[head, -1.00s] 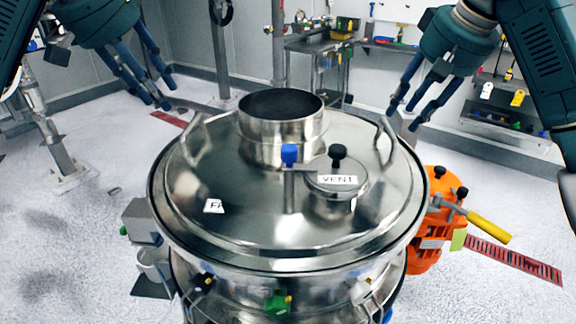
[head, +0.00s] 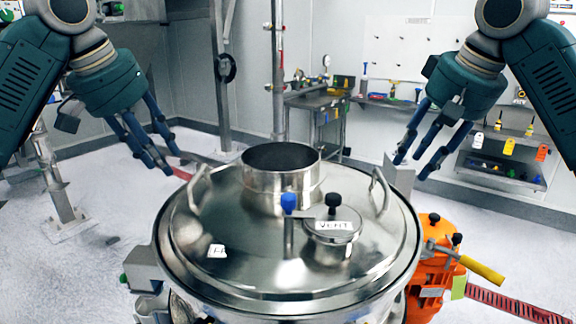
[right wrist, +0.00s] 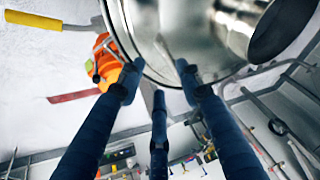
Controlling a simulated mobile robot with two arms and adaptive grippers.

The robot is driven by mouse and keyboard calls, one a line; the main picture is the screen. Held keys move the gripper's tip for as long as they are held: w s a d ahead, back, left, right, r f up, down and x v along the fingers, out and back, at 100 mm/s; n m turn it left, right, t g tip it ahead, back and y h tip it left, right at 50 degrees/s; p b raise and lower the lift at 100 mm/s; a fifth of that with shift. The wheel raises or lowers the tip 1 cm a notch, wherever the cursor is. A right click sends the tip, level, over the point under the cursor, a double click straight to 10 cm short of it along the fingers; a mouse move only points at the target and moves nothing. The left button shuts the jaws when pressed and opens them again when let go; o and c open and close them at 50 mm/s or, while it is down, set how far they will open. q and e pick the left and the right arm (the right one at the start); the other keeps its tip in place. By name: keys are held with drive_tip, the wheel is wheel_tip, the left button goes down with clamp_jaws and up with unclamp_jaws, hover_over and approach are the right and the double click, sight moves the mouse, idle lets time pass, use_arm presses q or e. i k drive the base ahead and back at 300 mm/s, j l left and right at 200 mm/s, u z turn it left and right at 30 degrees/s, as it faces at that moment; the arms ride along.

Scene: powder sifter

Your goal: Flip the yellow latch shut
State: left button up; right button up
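The steel sifter (head: 375,265) stands in front of me, its round lid closed over the top. My left gripper (head: 165,160) is open and empty above the far left of the lid, near the left lid handle (head: 197,187). My right gripper (head: 416,168) is open and empty above the far right, near the right lid handle (head: 381,188). In the right wrist view, the right gripper's fingers (right wrist: 158,82) are spread with nothing between them, the steel rim beyond.
An orange device (head: 428,270) with a yellow handle (head: 481,269) stands right of the sifter. A blue knob (head: 288,203) and a VENT cap (head: 333,232) rise from the lid. A workbench (head: 307,97) and a wall shelf (head: 500,168) are behind. Floor is open at left.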

sight(493, 276)
drive_tip(key=k, duration=1.3)
